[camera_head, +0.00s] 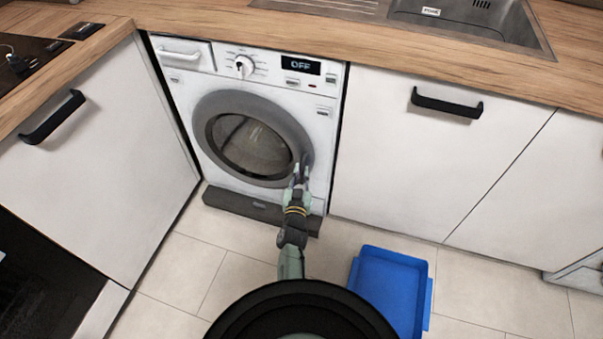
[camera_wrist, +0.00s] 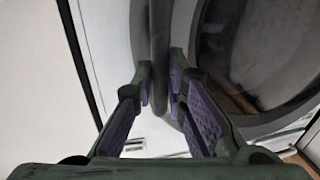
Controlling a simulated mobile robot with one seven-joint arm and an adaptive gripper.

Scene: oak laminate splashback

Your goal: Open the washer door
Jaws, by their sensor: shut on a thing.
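The washer (camera_head: 257,117) is white and built in under the wooden counter, with a dial and a display reading OFF. Its round door (camera_head: 250,145) has a grey rim and dark glass, and it looks closed or nearly closed in the head view. My gripper (camera_head: 300,172) is at the right edge of the door. In the wrist view, my gripper (camera_wrist: 160,90) has its two purple-padded fingers on either side of the grey door rim edge (camera_wrist: 160,45), shut on it. The exact contact at the fingertips is partly hidden. The door glass (camera_wrist: 250,45) fills the right of the wrist view.
A blue bin (camera_head: 390,285) stands on the tiled floor at the right of my arm. White cabinets with black handles flank the washer, the left one (camera_head: 100,145) angled toward me. Bare floor (camera_head: 225,265) lies in front of the washer.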

